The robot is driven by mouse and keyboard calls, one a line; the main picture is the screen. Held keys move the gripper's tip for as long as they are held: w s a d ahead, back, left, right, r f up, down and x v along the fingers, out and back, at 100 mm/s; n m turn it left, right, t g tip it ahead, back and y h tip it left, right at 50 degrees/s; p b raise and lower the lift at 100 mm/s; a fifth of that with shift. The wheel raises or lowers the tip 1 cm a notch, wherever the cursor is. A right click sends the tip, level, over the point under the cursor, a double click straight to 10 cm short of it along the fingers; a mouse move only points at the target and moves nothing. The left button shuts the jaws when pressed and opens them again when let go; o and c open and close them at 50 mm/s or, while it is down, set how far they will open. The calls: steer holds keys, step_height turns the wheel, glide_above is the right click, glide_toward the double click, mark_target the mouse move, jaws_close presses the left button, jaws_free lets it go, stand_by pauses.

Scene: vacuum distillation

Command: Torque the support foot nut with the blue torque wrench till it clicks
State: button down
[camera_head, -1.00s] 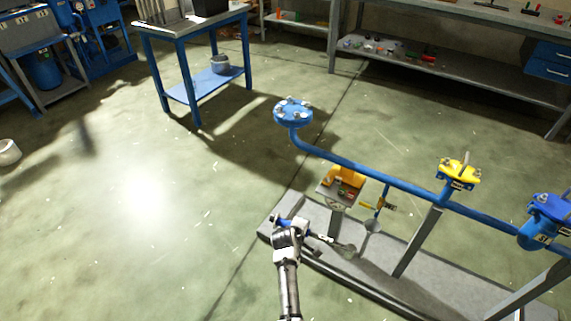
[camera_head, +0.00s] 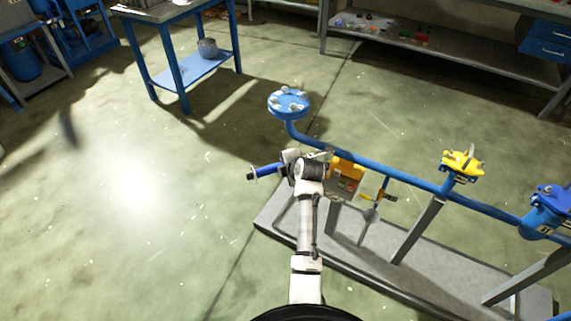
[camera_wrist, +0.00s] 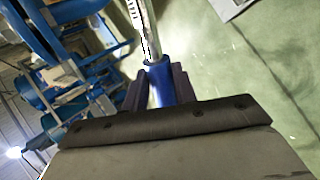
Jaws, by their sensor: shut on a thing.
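My gripper (camera_head: 290,163) is shut on the blue handle of the torque wrench (camera_head: 266,171). In the head view the handle sticks out to the left of my gripper, and a bit of metal shows on the right. The wrench is raised above the left end of the grey base plate (camera_head: 430,271). In the wrist view the blue handle (camera_wrist: 160,82) sits between the dark fingers, and its silver shaft (camera_wrist: 141,25) runs up out of the frame. Grey support legs (camera_head: 420,231) stand on the plate under the blue pipe. I cannot make out the foot nut.
The blue pipe (camera_head: 405,184) with its round flange (camera_head: 288,103) runs close behind my gripper. A yellow box (camera_head: 347,168) is just right of it. A yellow valve (camera_head: 462,162) is farther right. Open floor lies left. A blue table (camera_head: 188,62) stands behind.

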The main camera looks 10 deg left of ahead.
steer(key=shift+s+r, duration=0.1)
steer(key=shift+s, duration=0.05)
steer(key=shift+f+b, duration=1.75)
steer(key=shift+f, duration=0.15)
steer(key=shift+f+b, duration=1.6)
steer(key=shift+f, duration=0.1)
stand_by(0.4)
steer(key=s+d+n+g+y+b, duration=0.2)
steer(key=s+d+n+g+b, duration=0.1)
steer(key=d+n, duration=0.3)
steer(key=s+d+n+g+y+b, duration=0.2)
steer(key=d+n+g+b, duration=0.4)
steer(key=d, duration=0.4)
steer(key=shift+s+d+f+n, duration=0.2)
steer(key=shift+s+d+n, duration=0.15)
steer(key=shift+s, duration=0.25)
